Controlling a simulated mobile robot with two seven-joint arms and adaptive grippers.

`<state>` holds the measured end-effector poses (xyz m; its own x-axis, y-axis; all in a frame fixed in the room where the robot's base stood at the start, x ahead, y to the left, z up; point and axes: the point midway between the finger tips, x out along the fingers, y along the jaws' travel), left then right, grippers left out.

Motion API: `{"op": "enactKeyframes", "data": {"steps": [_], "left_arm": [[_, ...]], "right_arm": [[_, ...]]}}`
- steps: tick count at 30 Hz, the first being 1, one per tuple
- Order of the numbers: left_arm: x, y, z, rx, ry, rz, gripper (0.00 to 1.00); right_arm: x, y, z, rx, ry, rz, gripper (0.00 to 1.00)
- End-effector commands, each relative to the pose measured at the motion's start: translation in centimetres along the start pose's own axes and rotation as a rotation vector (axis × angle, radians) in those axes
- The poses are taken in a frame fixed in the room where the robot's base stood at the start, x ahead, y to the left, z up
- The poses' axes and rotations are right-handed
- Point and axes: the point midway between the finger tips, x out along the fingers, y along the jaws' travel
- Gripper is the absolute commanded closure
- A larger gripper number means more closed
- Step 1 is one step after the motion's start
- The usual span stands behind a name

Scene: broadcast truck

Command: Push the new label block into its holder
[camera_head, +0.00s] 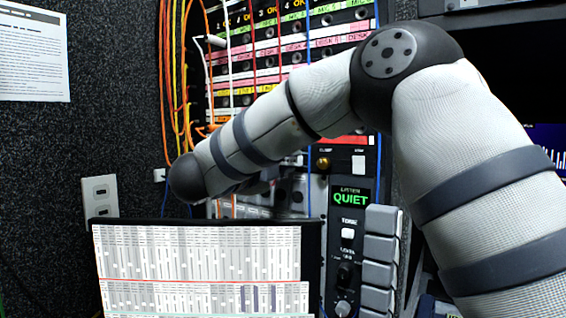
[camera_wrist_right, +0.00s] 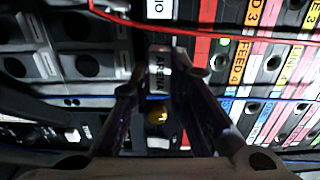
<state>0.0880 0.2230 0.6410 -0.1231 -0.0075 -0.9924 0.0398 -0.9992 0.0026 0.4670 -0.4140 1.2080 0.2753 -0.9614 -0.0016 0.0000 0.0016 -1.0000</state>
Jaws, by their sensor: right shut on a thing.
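In the right wrist view a small pale label block (camera_wrist_right: 160,73) with dark letters, seemingly "ARENA", sits between the two fingers of my right gripper (camera_wrist_right: 157,88). The fingers are shut on it. It faces a dark panel, and I cannot tell whether it touches its holder, which I cannot make out behind the block and fingers. In the head view my right gripper (camera_head: 268,190) is a dark shape at the panel, mostly hidden by my right forearm. The block cannot be made out there. My left gripper is not in view.
Patch panel rows with coloured label strips (camera_head: 320,43) stand behind my arm. Orange and yellow cables (camera_head: 168,95) hang at their left. A red cable (camera_wrist_right: 220,31) crosses near the fingers. A monitor (camera_head: 200,250) stands below, beside the lit QUIET sign (camera_head: 351,198).

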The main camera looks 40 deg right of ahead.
Motion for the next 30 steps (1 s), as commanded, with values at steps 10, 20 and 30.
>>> {"op": "enactKeyframes", "data": {"steps": [10,20,30], "left_arm": [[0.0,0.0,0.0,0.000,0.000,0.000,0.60],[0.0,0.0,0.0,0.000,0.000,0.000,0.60],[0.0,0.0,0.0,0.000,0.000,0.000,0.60]], "right_arm": [[1.0,-0.1,0.0,0.002,0.001,-0.001,1.00],[0.9,-0.1,0.0,0.001,0.001,-0.001,0.60],[-4.2,-0.1,0.1,0.000,-0.004,-0.004,0.60]]}}
